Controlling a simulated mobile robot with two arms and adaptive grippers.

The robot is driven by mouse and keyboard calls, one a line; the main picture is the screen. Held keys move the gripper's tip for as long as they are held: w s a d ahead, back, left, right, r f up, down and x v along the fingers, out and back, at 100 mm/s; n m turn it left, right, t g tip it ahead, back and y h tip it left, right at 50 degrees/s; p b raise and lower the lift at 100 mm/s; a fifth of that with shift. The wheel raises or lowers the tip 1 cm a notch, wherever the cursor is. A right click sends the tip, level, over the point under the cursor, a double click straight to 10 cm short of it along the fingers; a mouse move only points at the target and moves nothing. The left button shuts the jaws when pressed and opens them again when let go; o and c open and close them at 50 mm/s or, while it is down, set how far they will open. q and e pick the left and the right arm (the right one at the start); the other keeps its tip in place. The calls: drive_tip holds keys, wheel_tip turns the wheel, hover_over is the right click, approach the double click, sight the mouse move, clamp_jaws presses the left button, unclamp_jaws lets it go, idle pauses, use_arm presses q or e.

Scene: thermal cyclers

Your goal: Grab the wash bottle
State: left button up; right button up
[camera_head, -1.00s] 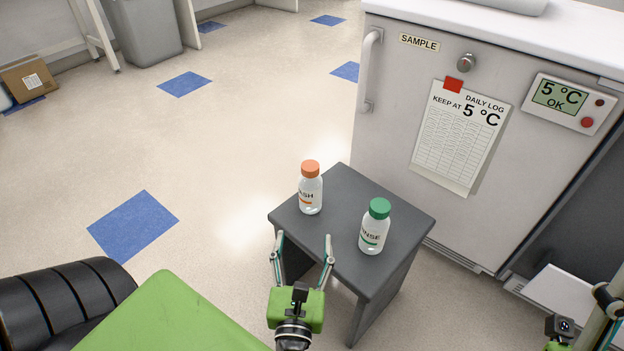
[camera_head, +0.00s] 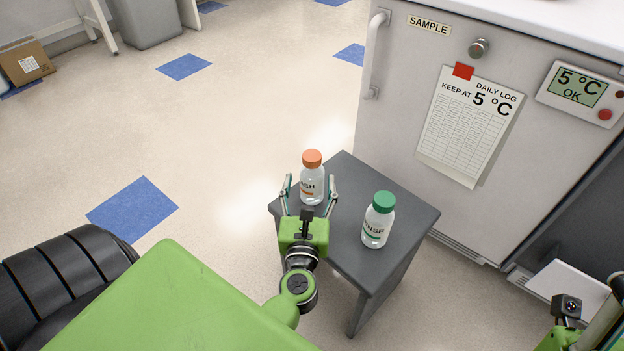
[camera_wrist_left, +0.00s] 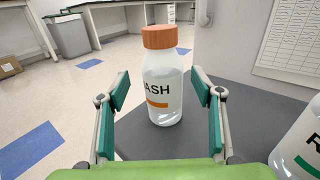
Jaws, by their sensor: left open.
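The wash bottle (camera_head: 312,180) is clear with an orange cap and an orange stripe on its label. It stands upright near the left corner of a small grey table (camera_head: 380,272). My left gripper (camera_head: 310,188) is open, with one finger on each side of the bottle. In the left wrist view the wash bottle (camera_wrist_left: 162,85) stands between and just beyond the open fingers (camera_wrist_left: 160,92), with a gap on both sides. My right gripper's fingers are not in view; only part of my right arm shows at the lower right.
A rinse bottle (camera_head: 377,222) with a green cap stands on the same table, to the right of the wash bottle. It also shows at the right edge of the left wrist view (camera_wrist_left: 302,140). A fridge (camera_head: 400,120) stands behind the table.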

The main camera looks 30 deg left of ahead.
sight(311, 184)
use_arm(q)
drive_tip(key=x, duration=0.3)
drive_tip(key=shift+w, duration=0.35)
drive_tip(key=c, duration=1.4)
drive_tip(key=shift+c, duration=0.2)
